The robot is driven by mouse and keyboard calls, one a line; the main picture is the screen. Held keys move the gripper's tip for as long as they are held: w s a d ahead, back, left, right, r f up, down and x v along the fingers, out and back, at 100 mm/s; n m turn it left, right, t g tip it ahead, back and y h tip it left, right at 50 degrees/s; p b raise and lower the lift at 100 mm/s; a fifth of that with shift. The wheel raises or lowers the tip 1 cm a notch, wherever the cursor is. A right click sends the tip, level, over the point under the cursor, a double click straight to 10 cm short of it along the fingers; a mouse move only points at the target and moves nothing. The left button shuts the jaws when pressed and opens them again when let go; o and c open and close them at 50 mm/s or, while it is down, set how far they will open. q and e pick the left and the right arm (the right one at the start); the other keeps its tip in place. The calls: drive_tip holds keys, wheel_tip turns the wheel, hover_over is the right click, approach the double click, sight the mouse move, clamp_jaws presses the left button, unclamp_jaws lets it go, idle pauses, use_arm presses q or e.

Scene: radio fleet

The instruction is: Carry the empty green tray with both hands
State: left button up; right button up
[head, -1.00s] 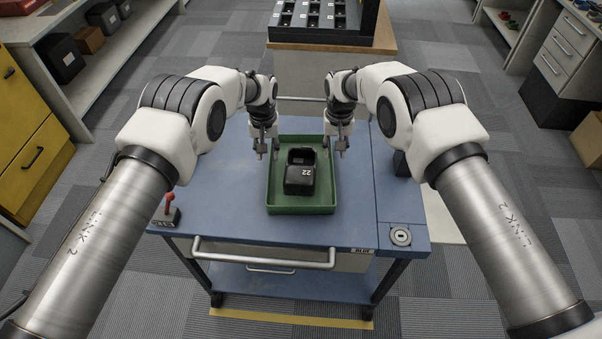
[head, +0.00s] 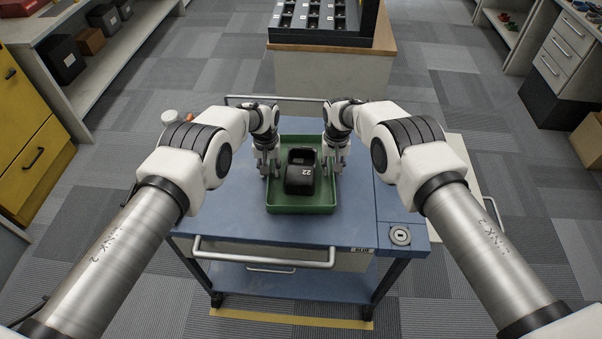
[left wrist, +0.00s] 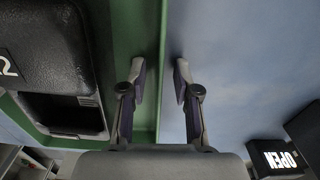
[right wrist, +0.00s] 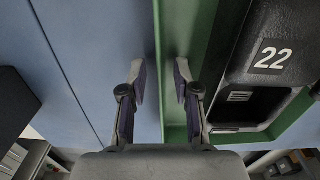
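The green tray (head: 300,209) lies on the blue cart top. It is not empty: a black device marked 22 (head: 300,180) sits inside it. My left gripper (head: 270,170) is at the tray's left side. In the left wrist view its two fingers (left wrist: 160,80) are apart, one on each side of the tray wall, with a gap. My right gripper (head: 334,168) is at the tray's right side. In the right wrist view its fingers (right wrist: 160,80) are also apart on either side of the wall. I cannot tell how deep the fingertips reach.
The blue cart top (head: 230,225) is clear in front of the tray. A push handle (head: 265,255) runs along its near edge. A counter with a black rack (head: 322,35) is beyond the cart.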

use_arm(q)
clamp_jaws()
use_arm(e)
clamp_jaws()
use_arm(q)
drive_tip(key=shift+r, duration=0.15)
use_arm(e)
drive_tip(key=shift+r, duration=0.15)
